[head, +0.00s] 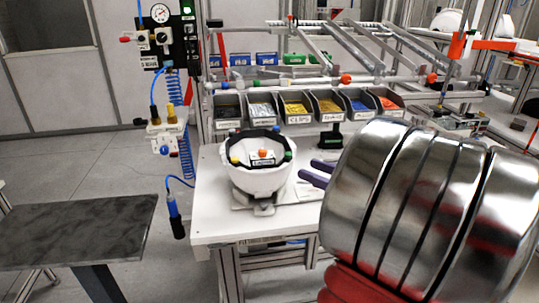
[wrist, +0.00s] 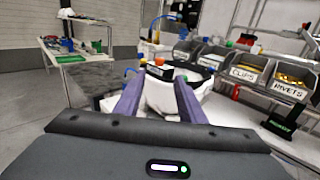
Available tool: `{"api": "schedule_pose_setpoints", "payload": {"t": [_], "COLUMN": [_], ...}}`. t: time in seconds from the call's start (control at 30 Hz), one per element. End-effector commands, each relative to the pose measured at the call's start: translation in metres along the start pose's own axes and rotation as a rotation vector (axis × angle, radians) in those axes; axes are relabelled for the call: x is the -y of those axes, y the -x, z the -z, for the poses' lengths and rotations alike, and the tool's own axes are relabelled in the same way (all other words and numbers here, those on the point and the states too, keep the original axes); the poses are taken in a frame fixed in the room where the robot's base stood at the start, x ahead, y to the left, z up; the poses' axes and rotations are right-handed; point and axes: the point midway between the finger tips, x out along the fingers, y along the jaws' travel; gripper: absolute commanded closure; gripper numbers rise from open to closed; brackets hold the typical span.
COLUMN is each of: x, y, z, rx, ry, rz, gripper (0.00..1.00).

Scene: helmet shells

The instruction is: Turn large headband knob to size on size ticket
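A white helmet shell (head: 258,180) sits open side up on a stand on the white bench. A black headband (head: 268,134) lines its rim. An orange knob (head: 262,153) shows inside, above a small white label (head: 262,161) whose text I cannot read; I cannot tell whether it is the size ticket. Yellow and green round parts sit at the sides of the band. My gripper (head: 313,172) is right of the shell, apart from the knob. In the wrist view my gripper (wrist: 158,92) has its two purple fingers spread, the shell (wrist: 162,104) showing beyond and between them.
Labelled parts bins (head: 308,105) line the back of the bench (head: 220,222). A small black device (head: 331,137) stands right of the shell. A hanging blue-handled tool (head: 174,208) is at the bench's left edge. A dark table (head: 80,230) stands at left, with open floor between.

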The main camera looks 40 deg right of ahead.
Motion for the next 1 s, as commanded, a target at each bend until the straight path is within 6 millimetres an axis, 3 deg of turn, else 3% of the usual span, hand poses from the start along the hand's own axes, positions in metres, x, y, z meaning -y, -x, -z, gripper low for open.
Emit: {"api": "schedule_pose_setpoints", "payload": {"t": [0.27, 1.0], "x": [0.000, 0.000], "y": [-0.014, -0.101], "z": [0.000, 0.000], "rx": [-0.001, -0.001], "ry": [0.001, 0.001], "rz": [-0.002, -0.002], "gripper": [0.64, 0.64]}}
